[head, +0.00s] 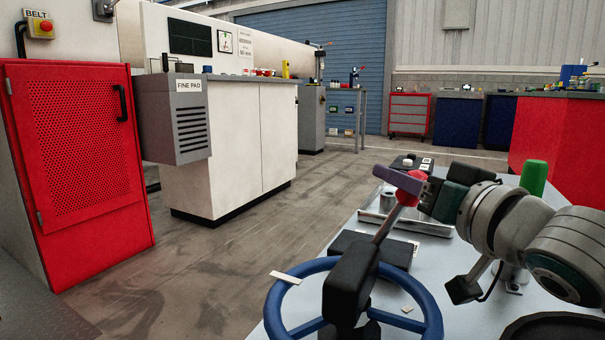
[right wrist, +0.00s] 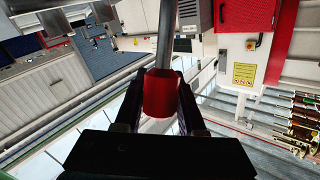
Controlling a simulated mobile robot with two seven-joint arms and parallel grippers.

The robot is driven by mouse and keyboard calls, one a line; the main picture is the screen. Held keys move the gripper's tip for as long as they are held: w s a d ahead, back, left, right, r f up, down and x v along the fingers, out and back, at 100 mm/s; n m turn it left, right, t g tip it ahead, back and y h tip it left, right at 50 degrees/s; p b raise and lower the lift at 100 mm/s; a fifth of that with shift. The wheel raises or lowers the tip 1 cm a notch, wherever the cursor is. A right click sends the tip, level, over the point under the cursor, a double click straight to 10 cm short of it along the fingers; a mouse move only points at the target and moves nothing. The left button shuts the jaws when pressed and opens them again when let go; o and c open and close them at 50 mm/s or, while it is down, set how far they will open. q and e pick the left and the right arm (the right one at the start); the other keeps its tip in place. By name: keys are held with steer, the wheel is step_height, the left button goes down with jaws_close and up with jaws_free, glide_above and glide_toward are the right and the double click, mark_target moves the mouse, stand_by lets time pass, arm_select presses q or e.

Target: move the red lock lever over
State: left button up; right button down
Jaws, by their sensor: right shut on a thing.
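The red lock lever has a red knob (head: 412,185) on a slanted metal rod (head: 388,223) that rises from a black block (head: 350,282) over the blue ring wheel (head: 276,312). My right gripper (head: 406,186) comes in from the right and is shut around the knob. The right wrist view shows the red knob (right wrist: 160,94) held between both fingers, with the grey rod (right wrist: 166,35) running away from it. The fingers partly cover the knob in the head view. My left gripper is not in view.
A red cabinet (head: 75,165) and a white counter (head: 232,150) stand across open floor (head: 200,270).

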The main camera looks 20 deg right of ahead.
steer(key=w+a+n+g+p, duration=0.1)
steer(key=w+g+p, duration=0.1)
steer(key=p, duration=0.2)
steer(key=w+a+n+g+h+p, duration=0.1)
steer(key=w+a+n+g+p, duration=0.1)
steer(key=p, duration=0.3)
steer(key=w+a+n+g+p, duration=0.1)
steer(key=w+a+g+p, duration=0.1)
steer(key=p, duration=0.3)
steer(key=shift+a+f+n+h, duration=0.15)
steer(key=shift+f+n+h, duration=0.15)
steer(key=shift+f, duration=0.1)
steer(key=shift+w+a+f+n+g, duration=0.3)
steer(key=shift+w+f+n+g, duration=0.15)
steer(key=shift+g, duration=0.25)
steer(key=shift+s+f+h, duration=0.15)
steer(key=shift+h, duration=0.15)
steer(key=c, duration=0.5)
jaws_free()
steer(key=shift+c, duration=0.2)
steer(key=shift+o, duration=0.2)
